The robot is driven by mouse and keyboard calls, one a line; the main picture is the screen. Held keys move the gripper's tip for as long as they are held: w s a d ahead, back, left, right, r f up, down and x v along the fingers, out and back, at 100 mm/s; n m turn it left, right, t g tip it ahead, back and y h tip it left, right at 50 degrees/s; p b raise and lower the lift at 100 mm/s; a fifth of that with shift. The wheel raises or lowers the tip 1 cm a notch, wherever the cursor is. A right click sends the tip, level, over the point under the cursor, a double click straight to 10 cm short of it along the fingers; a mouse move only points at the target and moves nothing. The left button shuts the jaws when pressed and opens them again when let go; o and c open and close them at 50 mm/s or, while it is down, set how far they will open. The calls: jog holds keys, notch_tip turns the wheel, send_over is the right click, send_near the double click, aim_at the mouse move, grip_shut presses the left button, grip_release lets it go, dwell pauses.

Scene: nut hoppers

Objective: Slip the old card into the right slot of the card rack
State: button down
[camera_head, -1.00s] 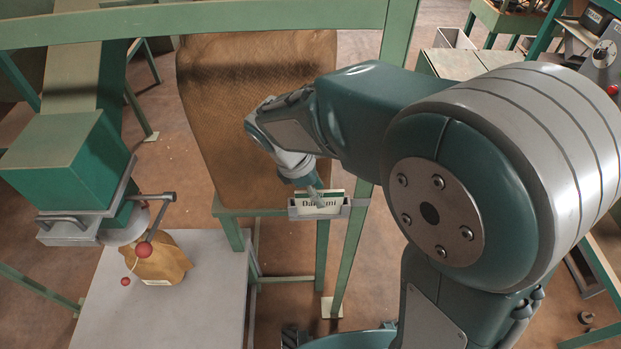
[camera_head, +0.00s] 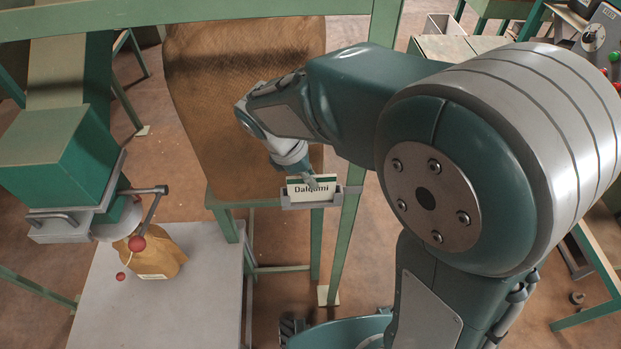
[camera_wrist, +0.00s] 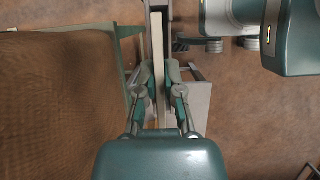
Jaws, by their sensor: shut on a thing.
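A white card (camera_head: 300,190) with a green top edge and the word "Dalqami" stands upright at the small grey card rack (camera_head: 298,203) on the green frame. My gripper (camera_head: 309,183) is above the rack, shut on the card near its top edge. In the wrist view the card (camera_wrist: 158,55) shows edge-on as a pale strip between the fingers of my gripper (camera_wrist: 160,85). The rack's front wall hides the card's lower edge, so I cannot tell how deep it sits or in which slot. The rack's right end extends past the card.
A large brown woven sack (camera_head: 240,100) hangs behind the rack. A green post (camera_head: 347,235) stands just right of it. A grey table (camera_head: 190,290) with a small brown bag (camera_head: 155,255) is at lower left, under a green hopper spout (camera_head: 60,140).

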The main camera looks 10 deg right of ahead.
jog(key=shift+r, duration=3.25)
jog(key=s, duration=1)
jog(key=shift+a, duration=0.15)
jog(key=shift+s, duration=0.1)
dwell(1.2)
